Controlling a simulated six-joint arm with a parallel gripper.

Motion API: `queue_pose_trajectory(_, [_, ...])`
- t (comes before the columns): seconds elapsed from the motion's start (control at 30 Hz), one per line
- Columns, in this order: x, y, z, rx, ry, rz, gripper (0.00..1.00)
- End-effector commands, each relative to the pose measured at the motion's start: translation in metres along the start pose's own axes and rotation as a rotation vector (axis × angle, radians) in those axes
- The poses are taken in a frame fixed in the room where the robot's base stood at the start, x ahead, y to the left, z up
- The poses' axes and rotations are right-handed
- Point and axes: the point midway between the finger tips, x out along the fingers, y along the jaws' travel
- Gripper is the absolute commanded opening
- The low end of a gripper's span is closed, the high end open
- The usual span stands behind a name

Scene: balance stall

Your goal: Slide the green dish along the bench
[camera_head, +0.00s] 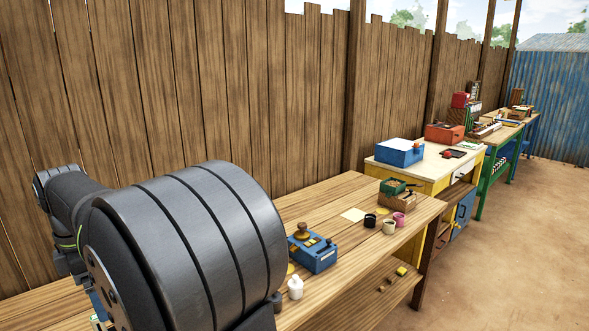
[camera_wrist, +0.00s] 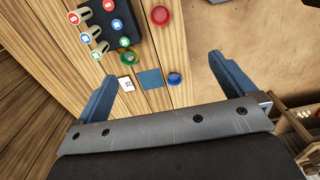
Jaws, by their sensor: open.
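A blue dish (camera_wrist: 174,79) lies lower, beside a blue square (camera_wrist: 150,79) on the wooden bench (camera_wrist: 145,50). My gripper (camera_wrist: 160,68) is open, with its two blue fingers wide apart and nothing held between them. The blue dish and square appear between the fingers; the green dish is beyond the fingertips. I cannot make out the dishes in the head view.
A dark board with coloured round pieces (camera_wrist: 116,25) lies left of the dishes, and a white card (camera_wrist: 126,84) lies left of the blue square. In the head view, a blue device (camera_head: 313,252), a white bottle (camera_head: 295,288) and small cups (camera_head: 389,227) stand on the bench.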

Motion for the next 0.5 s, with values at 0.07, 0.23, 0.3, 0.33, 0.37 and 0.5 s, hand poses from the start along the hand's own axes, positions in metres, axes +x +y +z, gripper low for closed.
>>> queue_pose_trajectory(0.07, [0.0001, 0.0, 0.0, 0.0, 0.0, 0.0, 0.94])
queue_pose_trajectory(0.23, [0.0003, 0.0, 0.0, 0.0, 0.0, 0.0, 0.61])
queue_pose_trajectory(0.3, [0.0003, 0.0, 0.0, 0.0, 0.0, 0.0, 0.47])
queue_pose_trajectory(0.33, [0.0003, 0.0, 0.0, 0.0, 0.0, 0.0, 0.41])
queue_pose_trajectory(0.37, [0.0004, 0.0001, -0.0001, 0.001, 0.0, 0.0, 0.35])
queue_pose_trajectory(0.5, [0.0071, 0.005, -0.0055, 0.02, -0.008, 0.005, 0.28])
